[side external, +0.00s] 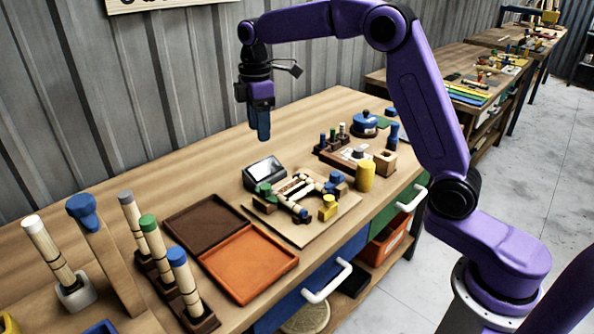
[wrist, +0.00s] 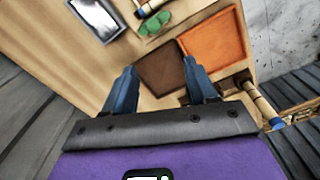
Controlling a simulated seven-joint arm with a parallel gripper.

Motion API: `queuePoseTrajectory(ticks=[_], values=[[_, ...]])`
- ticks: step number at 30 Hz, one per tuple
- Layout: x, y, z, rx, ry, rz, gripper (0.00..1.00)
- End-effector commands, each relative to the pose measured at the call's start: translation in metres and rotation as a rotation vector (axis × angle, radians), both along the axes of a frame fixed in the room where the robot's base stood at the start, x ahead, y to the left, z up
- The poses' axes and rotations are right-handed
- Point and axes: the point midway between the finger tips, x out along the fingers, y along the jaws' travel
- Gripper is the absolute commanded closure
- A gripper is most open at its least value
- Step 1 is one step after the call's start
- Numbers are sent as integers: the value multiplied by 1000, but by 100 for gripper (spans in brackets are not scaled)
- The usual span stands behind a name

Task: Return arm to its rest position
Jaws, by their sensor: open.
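My purple arm is raised over the back of the wooden workbench (side external: 110,208). My gripper (side external: 263,136) hangs pointing down above the bench's back edge, left of the bending jig, and touches nothing. In the wrist view, its two blue fingers (wrist: 160,90) are spread apart with nothing between them. The bending jig (side external: 300,196) sits on a board in the middle of the bench, with rattan pieces and green, blue and yellow parts on it.
A brown tray (side external: 205,222) and an orange tray (side external: 250,262) lie left of the jig. Rattan rods with coloured caps (side external: 150,235) stand upright at the front left. A yellow cylinder (side external: 365,176) and a blue round tool (side external: 363,124) stand at right. A corrugated wall (side external: 130,95) is behind.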

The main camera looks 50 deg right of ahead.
Motion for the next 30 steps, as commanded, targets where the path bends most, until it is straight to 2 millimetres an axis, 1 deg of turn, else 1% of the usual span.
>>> queuePoseTrajectory(ticks=[5, 7, 11, 15, 20, 21, 23, 24, 26, 30], values=[[-40, 24, 2, 2, -3, -4, 43], [-59, 33, 2, 3, -4, -9, 43], [-96, 44, -1, 4, -6, -21, 43], [-140, 51, -5, 8, -8, -32, 43], [-191, 51, -11, 10, -9, -44, 43], [-204, 50, -13, 12, -9, -47, 43], [-224, 47, -17, 14, -10, -51, 43], [-237, 44, -19, 14, -10, -54, 43], [-256, 40, -23, 16, -11, -58, 43], [-300, 26, -34, 20, -10, -69, 43]])
